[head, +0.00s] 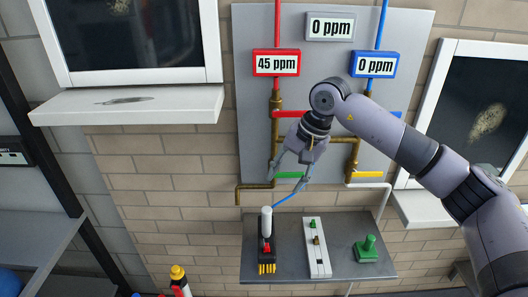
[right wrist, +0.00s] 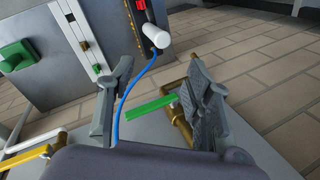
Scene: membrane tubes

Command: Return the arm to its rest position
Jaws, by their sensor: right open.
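My right gripper (head: 288,178) is open in front of the grey wall panel (head: 418,30), by the lower left pipework. In the right wrist view its two fingers (right wrist: 158,68) stand wide apart with a green bar handle (right wrist: 150,107) and brass pipe (right wrist: 181,128) behind them. No object is clamped between them. A blue tube (head: 287,200) runs from near a white cylinder (head: 266,220) up toward the gripper. In the wrist view the tube (right wrist: 126,96) passes by the left finger; I cannot tell whether they touch. My left gripper is not in view.
A grey shelf (head: 290,232) below holds a black device (head: 266,248), a white strip (head: 316,262) and a green block (head: 366,249). The red display (head: 276,63) reads 45 ppm; the blue (head: 375,65) and grey (head: 330,27) displays read 0 ppm. Window sills (head: 130,104) flank the panel.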

